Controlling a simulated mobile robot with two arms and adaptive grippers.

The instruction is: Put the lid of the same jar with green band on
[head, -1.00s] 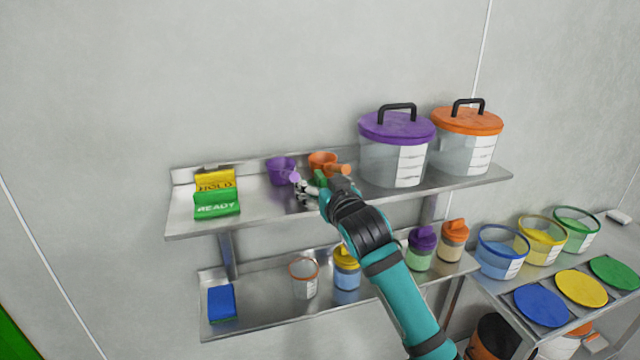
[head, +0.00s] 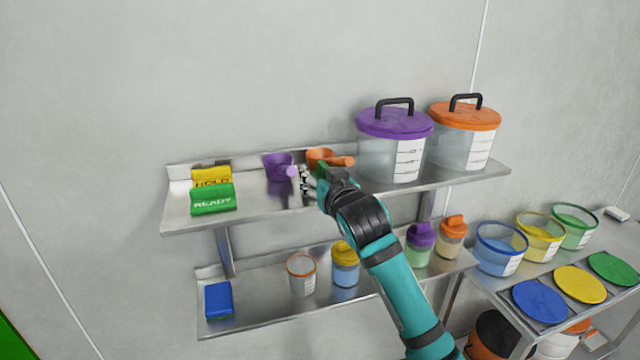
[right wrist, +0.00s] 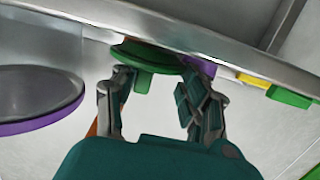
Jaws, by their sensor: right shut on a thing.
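My right gripper (head: 312,182) is at the upper shelf, in front of the orange scoop. In the right wrist view my right gripper (right wrist: 158,88) has its fingers on both sides of a green lid (right wrist: 145,60), round with a tab on it, and is shut on it. A bit of this green lid (head: 322,171) shows beside the fingers in the head view. A larger clear container with a green rim (head: 577,226) stands open at the far right, with a flat green lid (head: 614,268) in front of it. No small jar with a green band is clearly seen. My left gripper is out of view.
The upper shelf (head: 260,212) holds a purple scoop (head: 278,164), an orange scoop (head: 320,158), signs and two large lidded containers. On the lower shelf (head: 262,308) are a small open jar with an orange-brown rim (head: 301,280), lidded jars and a blue block (head: 219,299).

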